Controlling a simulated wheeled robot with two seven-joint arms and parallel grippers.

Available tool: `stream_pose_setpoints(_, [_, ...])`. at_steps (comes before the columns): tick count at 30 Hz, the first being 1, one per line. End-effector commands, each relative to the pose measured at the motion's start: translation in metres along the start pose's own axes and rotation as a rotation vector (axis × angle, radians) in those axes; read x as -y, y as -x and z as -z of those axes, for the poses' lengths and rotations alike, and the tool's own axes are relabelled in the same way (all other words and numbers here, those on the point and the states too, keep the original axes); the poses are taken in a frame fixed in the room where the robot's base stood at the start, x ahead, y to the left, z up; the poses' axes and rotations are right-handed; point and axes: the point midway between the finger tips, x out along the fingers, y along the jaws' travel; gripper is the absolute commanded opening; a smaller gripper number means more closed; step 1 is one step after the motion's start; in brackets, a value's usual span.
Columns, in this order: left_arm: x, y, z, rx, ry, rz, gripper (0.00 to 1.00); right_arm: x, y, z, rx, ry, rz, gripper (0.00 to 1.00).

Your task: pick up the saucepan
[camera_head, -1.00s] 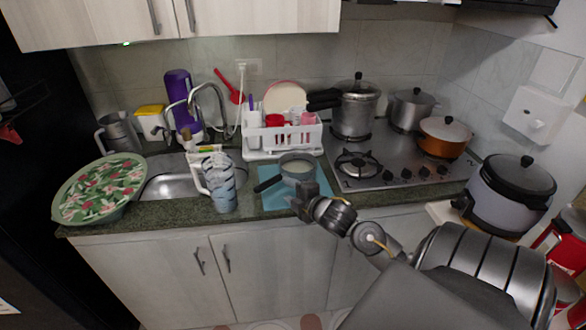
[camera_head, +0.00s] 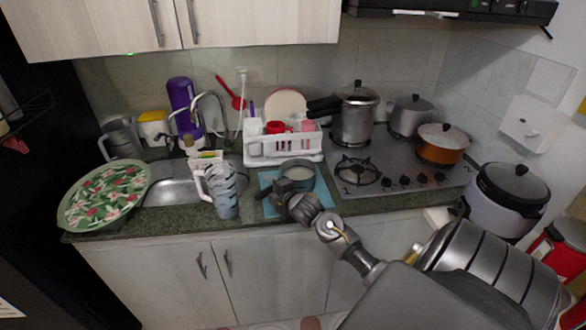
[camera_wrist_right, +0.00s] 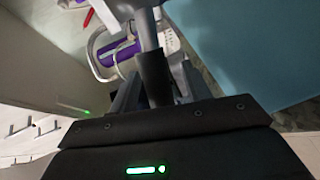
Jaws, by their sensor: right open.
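The small grey saucepan (camera_head: 298,171) sits upright on a blue mat (camera_head: 321,193) on the counter, with something pale inside. Its dark handle (camera_head: 263,191) points to the left and toward the counter's front edge. My right gripper (camera_head: 280,186) is open at the handle, close to the pan's left side. It covers part of the handle, and I cannot tell whether it touches it. My left gripper is not in view.
A patterned jug (camera_head: 224,192) stands left of the mat. A white dish rack (camera_head: 280,145) is behind the saucepan. The stove (camera_head: 400,165) with several pots is to the right. The sink (camera_head: 175,188) and a floral tray (camera_head: 103,193) are to the left.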

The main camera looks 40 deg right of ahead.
Motion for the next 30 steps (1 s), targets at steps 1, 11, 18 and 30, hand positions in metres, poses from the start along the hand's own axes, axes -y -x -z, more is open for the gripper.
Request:
stream_pose_setpoints(1, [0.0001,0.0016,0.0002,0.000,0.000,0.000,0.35,-0.0009,-0.0035,0.0004,0.000,0.000,-0.001,0.48])
stream_pose_setpoints(11, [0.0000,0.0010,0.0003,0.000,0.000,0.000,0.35,0.0007,-0.0058,0.0001,-0.001,0.001,0.000,0.40])
stream_pose_setpoints(18, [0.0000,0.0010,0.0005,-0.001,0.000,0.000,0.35,0.0007,-0.0058,0.0003,-0.001,0.001,0.000,0.08])
stream_pose_setpoints(30, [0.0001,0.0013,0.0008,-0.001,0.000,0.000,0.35,-0.0019,-0.0057,0.0002,-0.001,0.003,-0.005,0.00])
